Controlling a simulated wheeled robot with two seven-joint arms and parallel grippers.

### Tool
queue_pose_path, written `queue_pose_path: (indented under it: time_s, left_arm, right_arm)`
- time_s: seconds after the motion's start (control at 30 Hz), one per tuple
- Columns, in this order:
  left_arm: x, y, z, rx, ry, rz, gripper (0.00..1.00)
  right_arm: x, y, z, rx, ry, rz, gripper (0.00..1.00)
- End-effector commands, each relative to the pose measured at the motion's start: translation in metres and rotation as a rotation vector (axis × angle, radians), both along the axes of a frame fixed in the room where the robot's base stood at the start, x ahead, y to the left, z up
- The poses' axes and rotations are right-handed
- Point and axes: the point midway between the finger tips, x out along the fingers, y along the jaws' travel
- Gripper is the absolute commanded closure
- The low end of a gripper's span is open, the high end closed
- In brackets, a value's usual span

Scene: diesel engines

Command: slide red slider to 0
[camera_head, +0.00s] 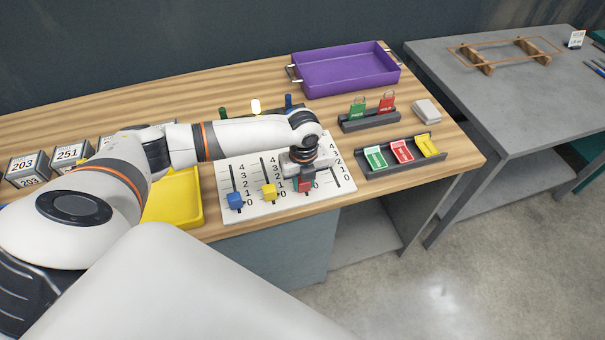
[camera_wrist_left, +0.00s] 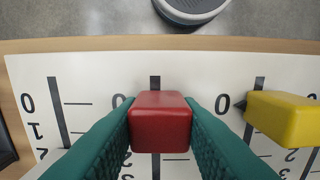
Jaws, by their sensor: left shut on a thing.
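The red slider (camera_head: 305,185) sits near the front edge of the white slider board (camera_head: 258,213). My left gripper (camera_head: 303,178) reaches down over it from behind. In the left wrist view its teal fingers (camera_wrist_left: 160,125) are shut on the red slider (camera_wrist_left: 160,122), one on each side. The red slider's block is about level with the row of 0 marks (camera_wrist_left: 118,101). Its pointer is hidden, so I cannot tell the exact reading. My right gripper is not in view.
The blue slider (camera_head: 235,201) and yellow slider (camera_head: 269,191) stand near 0 on their slots to the left. A yellow tray (camera_head: 185,199) is left of the board. A dark holder with coloured cards (camera_head: 402,151) lies to the right. A purple tray (camera_head: 345,70) is behind.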

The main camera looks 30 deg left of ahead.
Motion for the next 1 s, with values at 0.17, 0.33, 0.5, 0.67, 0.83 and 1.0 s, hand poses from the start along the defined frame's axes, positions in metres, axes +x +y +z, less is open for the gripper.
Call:
queue_pose_path:
  time_s: [0.17, 0.33, 0.5, 0.67, 0.83, 1.0]
  left_arm:
    - [-0.002, -0.003, -0.002, -0.005, 0.005, -0.002, 0.47]
    - [-0.001, -0.002, -0.001, -0.003, 0.004, -0.002, 0.47]
    - [-0.001, -0.002, 0.003, -0.004, 0.002, -0.001, 0.47]
    - [0.0, -0.001, 0.026, -0.003, -0.002, -0.001, 0.47]
    - [-0.001, -0.002, 0.063, -0.002, -0.002, -0.003, 0.47]
    - [-0.001, -0.003, 0.095, -0.003, -0.001, -0.003, 0.47]
  right_arm:
    - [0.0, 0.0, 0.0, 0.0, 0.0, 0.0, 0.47]
    - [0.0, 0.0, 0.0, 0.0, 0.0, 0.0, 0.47]
    - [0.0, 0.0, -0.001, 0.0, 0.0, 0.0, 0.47]
    - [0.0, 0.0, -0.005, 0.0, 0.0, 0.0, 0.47]
    - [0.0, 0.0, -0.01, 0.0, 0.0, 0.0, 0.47]
    - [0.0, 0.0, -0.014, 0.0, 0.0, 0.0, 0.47]
